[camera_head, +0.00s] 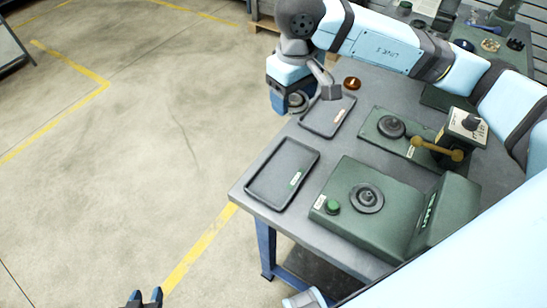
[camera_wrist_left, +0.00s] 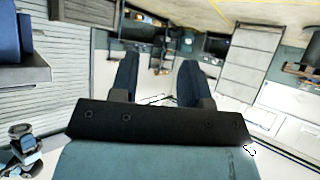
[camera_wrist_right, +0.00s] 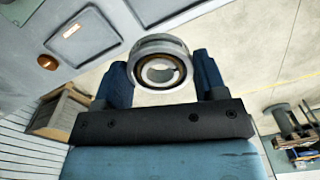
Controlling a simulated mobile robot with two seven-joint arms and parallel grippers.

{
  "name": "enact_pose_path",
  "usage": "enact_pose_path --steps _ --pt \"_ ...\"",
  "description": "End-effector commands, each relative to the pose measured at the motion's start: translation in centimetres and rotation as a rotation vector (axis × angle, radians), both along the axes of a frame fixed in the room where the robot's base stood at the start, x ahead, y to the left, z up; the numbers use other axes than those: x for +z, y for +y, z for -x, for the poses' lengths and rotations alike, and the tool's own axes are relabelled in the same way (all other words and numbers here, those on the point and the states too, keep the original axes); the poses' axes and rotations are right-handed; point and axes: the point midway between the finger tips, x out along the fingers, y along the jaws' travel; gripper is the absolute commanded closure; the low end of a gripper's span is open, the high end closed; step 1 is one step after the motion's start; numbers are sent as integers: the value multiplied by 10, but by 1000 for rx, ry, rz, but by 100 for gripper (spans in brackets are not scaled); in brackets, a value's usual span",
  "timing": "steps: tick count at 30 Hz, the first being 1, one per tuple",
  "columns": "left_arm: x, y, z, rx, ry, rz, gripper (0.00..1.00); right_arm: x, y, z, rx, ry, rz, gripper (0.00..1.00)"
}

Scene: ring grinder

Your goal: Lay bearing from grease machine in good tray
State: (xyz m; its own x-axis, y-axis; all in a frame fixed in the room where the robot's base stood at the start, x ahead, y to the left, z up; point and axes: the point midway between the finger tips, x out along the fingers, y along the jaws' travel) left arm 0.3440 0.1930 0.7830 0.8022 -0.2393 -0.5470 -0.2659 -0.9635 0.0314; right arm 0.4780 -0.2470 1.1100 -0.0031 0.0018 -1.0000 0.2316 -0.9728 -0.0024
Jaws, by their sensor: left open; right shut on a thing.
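My right gripper (camera_head: 290,101) is shut on a metal ring bearing (camera_wrist_right: 160,44), held between the fingertips in the right wrist view. In the head view the bearing (camera_head: 297,99) is partly hidden by the gripper, just off the table's far left edge, beside the red-labelled tray (camera_head: 313,131). The green-labelled dark tray (camera_head: 252,192) lies empty nearer the front left of the table. My left gripper (camera_head: 146,297) is open and empty, low over the floor at the bottom of the head view. Its open fingers also show in the left wrist view (camera_wrist_left: 160,82).
Two green machines stand on the grey table: one with a green button (camera_head: 333,207), one with a yellow lever (camera_head: 436,148). An orange-brown round thing (camera_head: 352,83) sits at the back. My right arm spans the table's far side. The floor at left is clear.

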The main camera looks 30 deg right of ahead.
Motion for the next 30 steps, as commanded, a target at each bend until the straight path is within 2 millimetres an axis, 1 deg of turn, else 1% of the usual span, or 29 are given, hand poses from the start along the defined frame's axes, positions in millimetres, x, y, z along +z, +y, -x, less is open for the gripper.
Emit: enact_pose_path --steps 2,5,9,15,18,21,26,30 --pt "-1 0 2 0 3 1 57 -8 -1 1 5 3 2 66" --pt "-2 -1 10 0 16 2 57 -29 -1 2 5 6 1 66" --pt "-3 -2 17 -3 26 2 57 -68 0 2 3 7 2 66" --pt "3 -3 15 -5 13 2 57 -120 0 3 5 6 1 66" --pt "5 -3 12 -6 7 1 57 -138 0 2 4 5 1 66" --pt "5 -2 11 -6 6 -1 57 -149 0 1 4 2 0 66" --pt "4 -2 12 -6 8 -3 57 -159 0 2 4 1 1 66" --pt "5 -1 12 -6 9 -6 57 -179 0 2 3 3 1 66"
